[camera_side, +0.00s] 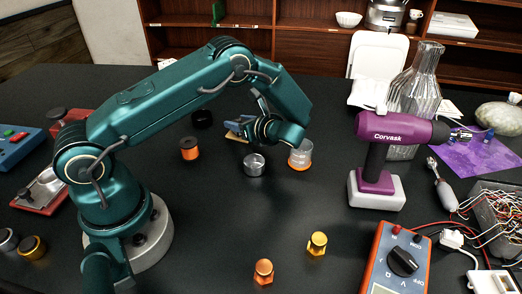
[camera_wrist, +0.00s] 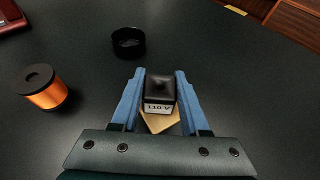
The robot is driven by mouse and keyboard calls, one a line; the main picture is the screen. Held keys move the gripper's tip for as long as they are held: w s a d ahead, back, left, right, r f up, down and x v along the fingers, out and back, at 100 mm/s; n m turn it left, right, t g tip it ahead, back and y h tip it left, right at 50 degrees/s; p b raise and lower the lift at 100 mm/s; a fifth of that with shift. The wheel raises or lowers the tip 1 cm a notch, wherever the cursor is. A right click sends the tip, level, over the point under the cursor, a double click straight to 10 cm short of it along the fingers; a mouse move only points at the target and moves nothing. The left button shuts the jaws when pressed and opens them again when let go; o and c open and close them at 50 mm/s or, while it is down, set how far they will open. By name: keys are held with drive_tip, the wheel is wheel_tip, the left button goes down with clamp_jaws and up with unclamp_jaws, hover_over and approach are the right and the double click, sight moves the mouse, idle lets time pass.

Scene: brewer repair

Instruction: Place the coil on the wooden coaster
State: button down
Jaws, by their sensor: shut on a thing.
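My gripper (camera_wrist: 157,82) is shut on a black square coil (camera_wrist: 160,90) labelled 110 V, with one blue finger on each side. The wooden coaster (camera_wrist: 160,124) shows as a tan patch under and in front of the coil in the wrist view. In the side view the coaster (camera_side: 237,138) shows as a tan edge by my gripper (camera_side: 238,127). There, the coil is mostly hidden by the fingers. I cannot tell whether the coil touches the coaster.
An orange wire spool with a black top (camera_wrist: 43,87) and a black ring (camera_wrist: 128,41) stand to the left. In the side view a metal cup (camera_side: 254,165) and a clear, orange-based jar (camera_side: 300,155) are close right of my gripper.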

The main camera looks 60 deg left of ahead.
drive_tip(key=shift+f, duration=0.2)
drive_tip(key=shift+c, duration=2)
unclamp_jaws()
drive_tip(key=shift+r, duration=0.1)
drive_tip(key=shift+d+r, duration=0.1)
drive_tip(key=shift+r, duration=0.1)
drive_tip(key=v, duration=1.1)
drive_tip(key=shift+d+r, duration=0.1)
drive_tip(key=shift+d, duration=0.2)
drive_tip(key=s+d+r+n+t+h, duration=0.2)
drive_tip(key=s+d+r+n+h, duration=0.2)
drive_tip(key=s+n, duration=0.4)
drive_tip(key=s+d+r+n+t+h, duration=0.3)
drive_tip(key=s+r+n+h, duration=0.3)
drive_tip(key=s+n+h, duration=0.2)
drive_tip(key=shift+s+d+n+t+h, duration=0.25)
drive_tip(key=shift+d+n+h, duration=0.4)
drive_tip(key=shift+n, duration=0.35)
